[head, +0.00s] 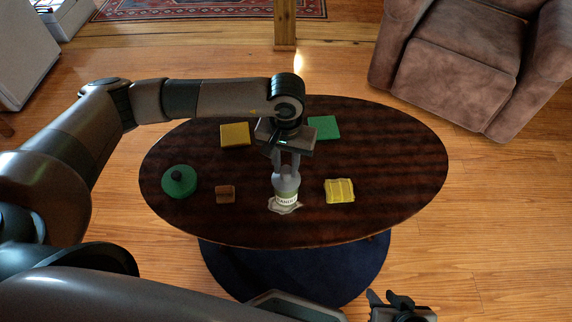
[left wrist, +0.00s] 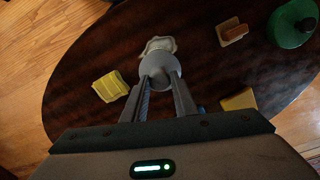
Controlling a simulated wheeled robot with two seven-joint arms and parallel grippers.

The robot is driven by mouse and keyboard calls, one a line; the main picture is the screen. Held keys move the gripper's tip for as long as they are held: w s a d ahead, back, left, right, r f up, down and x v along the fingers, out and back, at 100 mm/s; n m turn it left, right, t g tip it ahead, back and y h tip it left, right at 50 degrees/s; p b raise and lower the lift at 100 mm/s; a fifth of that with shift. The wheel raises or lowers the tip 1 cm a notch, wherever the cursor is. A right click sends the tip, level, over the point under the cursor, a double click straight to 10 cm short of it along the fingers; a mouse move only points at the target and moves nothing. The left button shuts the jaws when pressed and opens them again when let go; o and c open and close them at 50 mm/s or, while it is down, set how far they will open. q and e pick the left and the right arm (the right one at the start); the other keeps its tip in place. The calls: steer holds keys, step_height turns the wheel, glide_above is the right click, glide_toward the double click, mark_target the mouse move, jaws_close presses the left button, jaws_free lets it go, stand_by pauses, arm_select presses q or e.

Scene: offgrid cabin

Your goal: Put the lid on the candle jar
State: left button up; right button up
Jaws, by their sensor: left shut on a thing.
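The candle jar (head: 286,201), pale with a printed label, stands upright on a crumpled whitish cloth near the front middle of the oval table. A grey round lid (head: 286,181) is at the top of the jar, and its disc shows in the left wrist view (left wrist: 160,66). My left gripper (head: 287,168) points down from above and is shut on the lid, a finger on each side. I cannot tell whether the lid is fully seated on the rim. My right gripper (head: 401,302) is at the bottom edge, away from the table; its jaw opening is unclear.
On the dark table (head: 395,150) lie a green round pot (head: 179,182), a small brown block (head: 225,194), a yellow cloth (head: 340,190), a mustard square (head: 235,134) and a green square (head: 324,127). The table's right side is clear. A brown armchair (head: 460,60) stands behind.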

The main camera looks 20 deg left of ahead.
arm_select(q)
steer(key=shift+f+b, duration=0.15)
steer(key=shift+b, duration=0.15)
stand_by(0.5)
steer(key=o, duration=1.8)
steer(key=shift+r+p, duration=0.95)
steer(key=shift+r, duration=2.55)
